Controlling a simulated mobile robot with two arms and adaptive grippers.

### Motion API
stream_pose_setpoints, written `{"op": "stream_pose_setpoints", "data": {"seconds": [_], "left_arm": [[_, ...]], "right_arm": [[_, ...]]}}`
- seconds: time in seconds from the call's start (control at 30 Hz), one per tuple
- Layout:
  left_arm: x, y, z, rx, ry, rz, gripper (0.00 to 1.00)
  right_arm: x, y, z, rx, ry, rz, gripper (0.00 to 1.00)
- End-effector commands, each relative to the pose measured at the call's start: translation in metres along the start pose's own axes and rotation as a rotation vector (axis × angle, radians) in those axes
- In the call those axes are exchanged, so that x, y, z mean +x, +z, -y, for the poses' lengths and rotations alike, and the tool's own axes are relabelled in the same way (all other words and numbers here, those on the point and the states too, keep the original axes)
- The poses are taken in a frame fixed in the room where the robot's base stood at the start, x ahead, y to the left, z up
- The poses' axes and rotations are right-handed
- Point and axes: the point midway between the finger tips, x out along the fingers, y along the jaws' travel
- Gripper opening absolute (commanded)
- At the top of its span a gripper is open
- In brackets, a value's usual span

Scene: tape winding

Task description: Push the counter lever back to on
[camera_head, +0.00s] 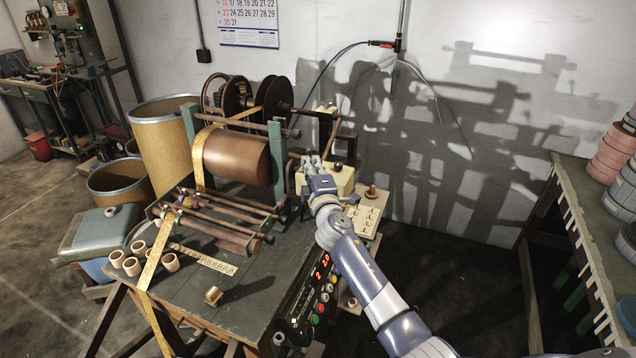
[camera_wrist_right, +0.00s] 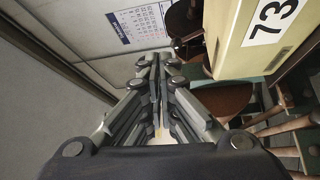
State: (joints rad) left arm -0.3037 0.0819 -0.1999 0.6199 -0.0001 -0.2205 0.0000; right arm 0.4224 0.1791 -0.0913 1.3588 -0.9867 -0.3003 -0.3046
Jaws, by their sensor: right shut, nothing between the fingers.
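A cream counter box (camera_head: 345,182) stands at the right end of the winding machine. A small black knob (camera_head: 337,166) shows on top of it, perhaps the lever's end; I cannot tell its position. In the right wrist view the box (camera_wrist_right: 255,45) is at upper right with the number 73 on its face. My right gripper (camera_head: 311,163) is shut and empty, at the left side of the box in the head view. Its closed fingers (camera_wrist_right: 159,68) show beside the box in the wrist view; contact is unclear. My arm hides part of the box. My left gripper is not in view.
The brown drum (camera_head: 237,157) with yellow tape is left of my gripper, in a green frame (camera_head: 276,150). A bench (camera_head: 200,290) carries several small rings (camera_head: 132,266). A control panel (camera_head: 318,290) with red digits is on its right side.

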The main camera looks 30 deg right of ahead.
Motion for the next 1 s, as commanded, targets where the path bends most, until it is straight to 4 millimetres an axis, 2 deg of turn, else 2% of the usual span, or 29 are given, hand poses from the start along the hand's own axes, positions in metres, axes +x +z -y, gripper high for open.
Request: {"op": "stream_pose_setpoints", "data": {"seconds": [0.1,0.23,0.5,0.57,0.8,1.0], "left_arm": [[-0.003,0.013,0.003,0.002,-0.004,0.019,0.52],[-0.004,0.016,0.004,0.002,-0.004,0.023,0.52],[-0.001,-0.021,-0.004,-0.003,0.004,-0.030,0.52],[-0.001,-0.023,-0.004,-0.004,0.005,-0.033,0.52],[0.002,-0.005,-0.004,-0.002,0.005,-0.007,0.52],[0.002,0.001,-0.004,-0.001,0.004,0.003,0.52]], "right_arm": [[-0.011,0.000,-0.003,-0.002,0.001,0.000,0.00],[-0.024,-0.002,-0.006,-0.001,-0.001,-0.001,0.00],[-0.063,-0.004,-0.016,-0.001,0.001,-0.003,0.00],[-0.071,-0.005,-0.018,-0.001,-0.001,-0.003,0.00],[-0.089,-0.005,-0.024,-0.001,-0.001,-0.001,0.00],[-0.092,-0.005,-0.025,0.000,-0.001,-0.001,0.00]]}}
